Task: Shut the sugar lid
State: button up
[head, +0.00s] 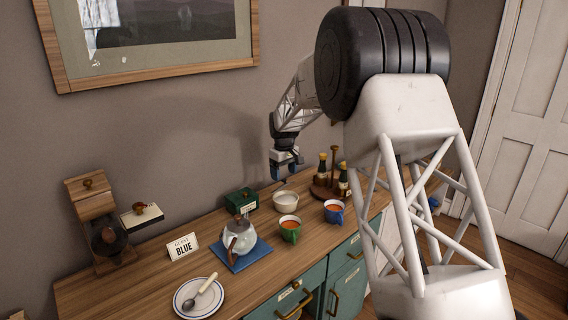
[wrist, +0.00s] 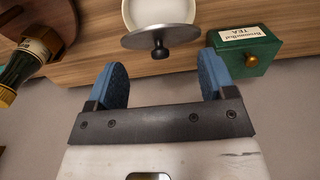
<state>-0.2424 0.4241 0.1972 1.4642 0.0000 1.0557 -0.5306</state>
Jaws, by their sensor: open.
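The sugar pot is a white bowl (head: 286,203) on the wooden sideboard, and its pale inside shows from above. In the wrist view the bowl (wrist: 138,10) is at the top edge, partly cut off. A grey metal lid (wrist: 175,38) with a dark knob (wrist: 160,52) stands tilted at the bowl's rim, leaving the bowl uncovered. My gripper (wrist: 163,75) is open, its two blue fingers apart with nothing between them. The knob lies just beyond the fingertips, roughly centred. In the head view my gripper (head: 284,174) hangs above and behind the bowl; the lid is hard to make out there.
A green tea box (head: 241,201) stands left of the bowl. Green (head: 290,229) and blue (head: 334,211) cups stand in front and to the right. A round wooden stand (head: 327,186) with bottles is on the right. A teapot (head: 239,236) sits on a blue mat.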

aim_at(284, 180)
jog(key=shift+f, duration=2)
jog(key=c, duration=1.1)
jog(key=shift+s+d+f+t+y, duration=0.7)
jog(key=shift+f+t+y, duration=0.1)
jog(key=shift+f, duration=0.05)
jog(key=shift+s+d+f, duration=0.1)
jog(key=shift+f, duration=0.15)
jog(key=shift+t, duration=0.3)
dwell(0.6)
jog(key=shift+s+d+f+t+y, duration=0.15)
jog(key=shift+f+t+y, duration=0.05)
jog(key=shift+f+y, duration=0.15)
jog(key=shift+s+d+f+t+y, duration=0.1)
jog(key=shift+s+f+t+y, duration=0.1)
jog(key=shift+f+y, duration=0.15)
dwell(0.5)
